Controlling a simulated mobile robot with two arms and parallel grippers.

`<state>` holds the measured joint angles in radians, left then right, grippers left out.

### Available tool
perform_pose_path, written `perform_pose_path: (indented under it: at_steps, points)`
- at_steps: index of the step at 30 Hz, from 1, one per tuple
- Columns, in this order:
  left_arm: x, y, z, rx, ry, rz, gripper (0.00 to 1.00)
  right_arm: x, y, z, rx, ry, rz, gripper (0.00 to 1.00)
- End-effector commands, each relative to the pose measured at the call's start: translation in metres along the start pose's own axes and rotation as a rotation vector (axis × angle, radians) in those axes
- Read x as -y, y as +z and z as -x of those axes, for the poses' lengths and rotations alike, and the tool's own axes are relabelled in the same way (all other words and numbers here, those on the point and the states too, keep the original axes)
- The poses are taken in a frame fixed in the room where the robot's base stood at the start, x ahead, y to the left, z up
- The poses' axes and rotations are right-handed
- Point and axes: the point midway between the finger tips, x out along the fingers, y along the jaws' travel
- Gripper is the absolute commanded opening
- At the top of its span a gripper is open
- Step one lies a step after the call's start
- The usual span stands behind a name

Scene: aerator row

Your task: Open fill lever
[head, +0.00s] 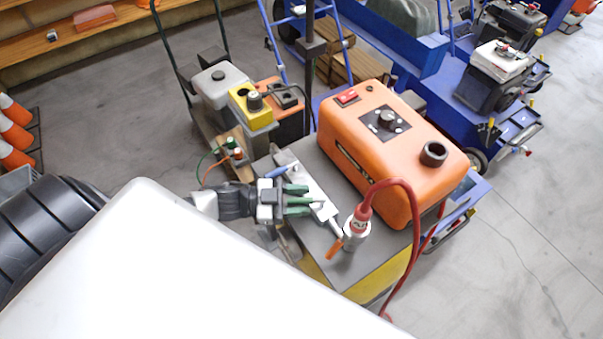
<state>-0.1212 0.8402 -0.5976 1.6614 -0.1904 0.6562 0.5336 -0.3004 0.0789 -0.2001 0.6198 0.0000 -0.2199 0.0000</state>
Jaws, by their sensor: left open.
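An orange pump box (390,150) stands on a grey-topped cart (360,268). A silver valve (356,232) in front of it has a red hose fitting on top and a short orange lever (335,248) pointing down and toward the front. A blue-tipped handle (276,172) shows at the far end of a pale metal bar (305,180). I cannot tell which is the fill lever. My left gripper (308,206), with green fingers, is open over the bar, left of the valve and apart from the orange lever. My right gripper is not in view.
A red hose (413,235) loops from the valve down the cart's right side. A yellow control box (252,104) and a grey-topped machine (221,80) stand behind. Blue carts (495,115) are at the upper right. Orange cones (14,135) stand at the left. The floor at right is clear.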

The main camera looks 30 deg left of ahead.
Motion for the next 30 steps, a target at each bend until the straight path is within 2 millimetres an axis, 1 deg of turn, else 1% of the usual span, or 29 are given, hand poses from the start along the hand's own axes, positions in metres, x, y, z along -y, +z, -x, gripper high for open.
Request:
perform_pose_path:
  at_steps: [5,9,12,15,18,21,30]
  points:
    - [-0.002,0.004,0.029,0.006,0.003,0.001,0.42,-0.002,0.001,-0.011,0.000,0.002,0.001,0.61]
    - [-0.002,0.004,0.059,0.006,0.003,0.003,0.42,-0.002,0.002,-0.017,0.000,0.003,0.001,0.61]
    - [-0.002,0.003,0.077,0.005,0.002,0.003,0.42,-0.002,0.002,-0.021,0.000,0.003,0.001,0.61]
    - [-0.001,0.002,0.091,0.004,0.001,0.003,0.42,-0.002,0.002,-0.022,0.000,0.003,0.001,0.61]
    - [-0.001,0.001,0.100,0.002,0.002,0.001,0.42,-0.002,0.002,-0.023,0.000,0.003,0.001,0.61]
    - [0.000,0.001,0.104,0.001,0.001,0.000,0.42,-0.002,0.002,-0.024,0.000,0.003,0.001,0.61]
    - [0.000,0.000,0.103,-0.004,0.003,-0.005,0.42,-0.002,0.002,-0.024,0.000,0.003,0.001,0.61]
